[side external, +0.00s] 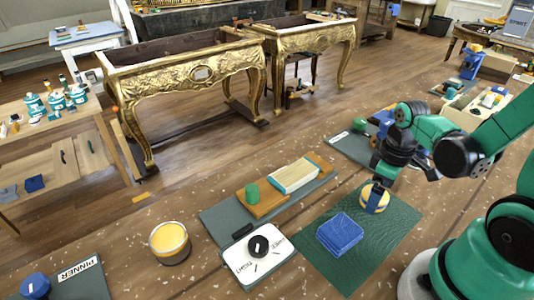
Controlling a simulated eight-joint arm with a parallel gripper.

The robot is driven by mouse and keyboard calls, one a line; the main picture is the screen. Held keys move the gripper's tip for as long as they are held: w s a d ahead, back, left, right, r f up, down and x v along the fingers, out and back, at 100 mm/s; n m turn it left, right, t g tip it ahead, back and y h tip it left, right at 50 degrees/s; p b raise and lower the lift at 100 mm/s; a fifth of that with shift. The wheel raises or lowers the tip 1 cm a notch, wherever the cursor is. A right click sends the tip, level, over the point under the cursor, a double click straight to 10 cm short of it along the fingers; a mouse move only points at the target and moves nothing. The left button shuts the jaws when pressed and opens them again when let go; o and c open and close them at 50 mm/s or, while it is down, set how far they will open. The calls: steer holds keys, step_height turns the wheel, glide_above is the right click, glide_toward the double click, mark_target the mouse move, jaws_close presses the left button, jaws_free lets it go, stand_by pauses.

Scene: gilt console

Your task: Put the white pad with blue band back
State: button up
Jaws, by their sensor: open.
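My gripper (376,198) points down over the green mat at the right, its jaws open. Directly below and between its fingers is a small round pale-yellow pad (383,206). A blue patch shows on its side, and I cannot tell whether it is a band or part of a finger. The gripper hides part of this pad, and contact is unclear. A pale rectangular block (294,175) with a blue-teal edge lies on a wooden board (262,208), left of my gripper. I cannot tell for certain which of the two is the white pad with blue band.
A folded blue cloth (340,233) lies on the green mat (377,250), close to my gripper. A green cylinder (252,193) stands on the board. A white card (258,256) holds a black round piece. A yellow-filled tin (170,243) stands left. Gilt console frames (190,80) stand behind.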

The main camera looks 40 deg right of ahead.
step_height(320, 180, up, 11)
steer(key=w+a+m+t, duration=0.2)
steer(key=w+a+t, duration=0.5)
steer(key=a, duration=0.1)
steer(key=shift+a+r+m, duration=0.2)
steer(key=shift+r+m, duration=0.1)
steer(key=shift+r, duration=0.1)
